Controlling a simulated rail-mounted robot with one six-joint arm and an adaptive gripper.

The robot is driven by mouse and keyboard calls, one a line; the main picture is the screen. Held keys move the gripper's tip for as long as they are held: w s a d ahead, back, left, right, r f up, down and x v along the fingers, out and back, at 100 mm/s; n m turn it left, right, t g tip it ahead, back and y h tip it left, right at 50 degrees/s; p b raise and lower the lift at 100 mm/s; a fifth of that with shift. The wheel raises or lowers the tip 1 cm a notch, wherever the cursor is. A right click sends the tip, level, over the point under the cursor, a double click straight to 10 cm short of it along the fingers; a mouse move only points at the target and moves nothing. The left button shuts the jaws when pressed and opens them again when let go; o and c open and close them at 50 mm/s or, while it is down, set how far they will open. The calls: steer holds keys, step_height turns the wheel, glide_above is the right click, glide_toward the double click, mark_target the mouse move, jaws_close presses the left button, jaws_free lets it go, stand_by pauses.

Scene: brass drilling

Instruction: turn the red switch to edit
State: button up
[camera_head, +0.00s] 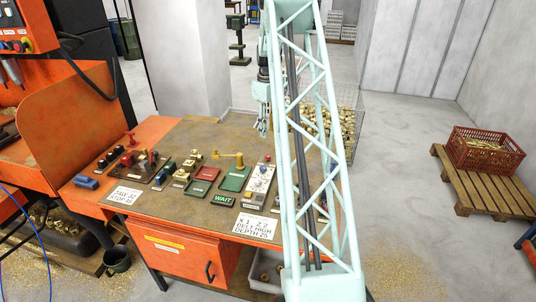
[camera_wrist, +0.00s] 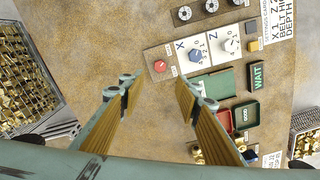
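The red switch (camera_wrist: 160,66) is a round red knob at the near end of a grey and white control panel (camera_wrist: 173,50) in the wrist view. Small labels beside it are too small to read. In the head view the red switch (camera_head: 268,158) shows at the far end of the panel (camera_head: 252,200). My gripper (camera_wrist: 157,85) is open and empty. Its two fingers are spread wide, and the knob shows just beyond the gap between the tips, not touched. In the head view my gripper (camera_head: 262,118) hangs above the back of the table.
Blue and white dials (camera_wrist: 194,55) sit on the same panel. Red and green trays (camera_head: 205,173) and a green WAIT sign (camera_head: 223,201) lie beside it. A wire bin of brass parts (camera_head: 340,120) stands behind the table. Bare tabletop (camera_head: 200,140) lies to the left.

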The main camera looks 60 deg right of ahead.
mark_target(268, 155)
steer(key=shift+f+p, duration=0.4)
steer(key=shift+f, duration=6.45)
steer(key=c, duration=0.9)
